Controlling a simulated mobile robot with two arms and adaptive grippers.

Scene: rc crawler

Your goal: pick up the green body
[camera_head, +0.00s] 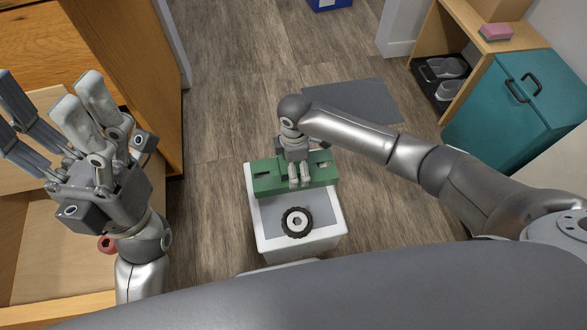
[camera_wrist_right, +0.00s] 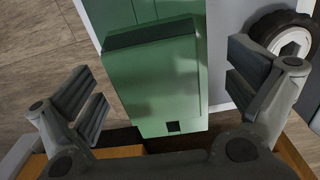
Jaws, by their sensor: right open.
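The green body (camera_head: 265,182) is a blocky green piece lying across the far part of a small white stand with a grey top (camera_head: 262,235). My right gripper (camera_head: 300,182) is over the green body, pointing down. In the right wrist view the green body (camera_wrist_right: 165,75) lies between the spread fingers of my right gripper (camera_wrist_right: 168,95), with gaps on both sides. The right gripper is open and holds nothing. My left gripper (camera_head: 50,115) is raised at the left, its fingers spread and empty, far from the green body.
A black wheel with a pale hub (camera_head: 297,222) lies on the stand near the green body; it also shows in the right wrist view (camera_wrist_right: 290,42). An open wooden drawer (camera_head: 35,235) is at the left. A teal cabinet (camera_head: 520,110) stands right.

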